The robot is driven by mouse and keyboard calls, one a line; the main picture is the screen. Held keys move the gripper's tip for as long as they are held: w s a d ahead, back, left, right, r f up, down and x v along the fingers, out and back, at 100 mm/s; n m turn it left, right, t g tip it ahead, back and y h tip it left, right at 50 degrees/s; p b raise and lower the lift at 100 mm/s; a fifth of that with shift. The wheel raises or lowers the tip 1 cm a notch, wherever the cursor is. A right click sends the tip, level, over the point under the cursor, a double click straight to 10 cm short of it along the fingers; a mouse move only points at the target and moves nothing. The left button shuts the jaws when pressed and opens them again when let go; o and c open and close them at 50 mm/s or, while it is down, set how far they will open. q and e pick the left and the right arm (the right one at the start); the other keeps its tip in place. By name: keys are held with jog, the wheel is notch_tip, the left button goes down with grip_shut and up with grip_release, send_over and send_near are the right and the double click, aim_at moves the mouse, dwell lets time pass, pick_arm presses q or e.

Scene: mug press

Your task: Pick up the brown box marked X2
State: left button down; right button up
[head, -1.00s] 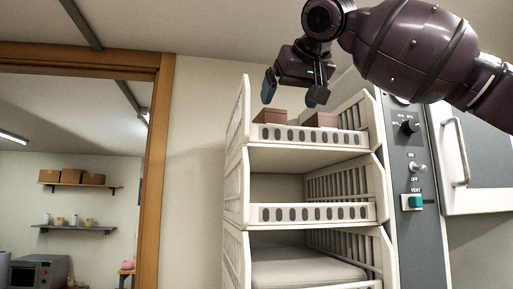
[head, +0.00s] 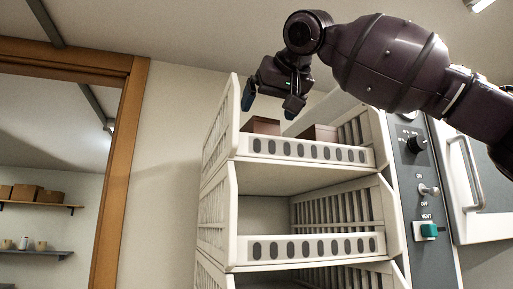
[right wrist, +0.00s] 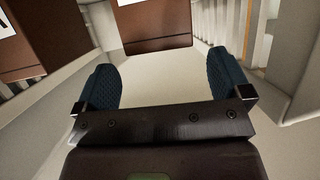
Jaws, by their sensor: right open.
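Two brown boxes stand in the top bin of a white rack: a left one (head: 262,125) and a right one (head: 318,132). In the head view the bin's front wall hides their lower parts, and no X2 mark can be read. In the right wrist view one brown box (right wrist: 152,28) is ahead between the fingers and another (right wrist: 50,55) is at the left. Each has a white label cut off by the frame edge. My right gripper (head: 270,103) is open and empty, pointing down above the top bin near the left box. It also shows in the right wrist view (right wrist: 163,72). My left gripper is out of view.
The top bin (head: 300,150) has a slotted front wall and barred sides. A lower bin (head: 310,248) looks empty where visible. A grey panel with switches (head: 420,180) and a white door with a handle stand right of the rack. A wooden door frame (head: 120,150) is at the left.

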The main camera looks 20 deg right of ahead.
aim_at(260, 123)
jog(key=shift+p+x, duration=0.75)
jog(key=shift+x, duration=1.95)
jog(key=shift+s, duration=0.1)
jog(key=c, duration=1.5)
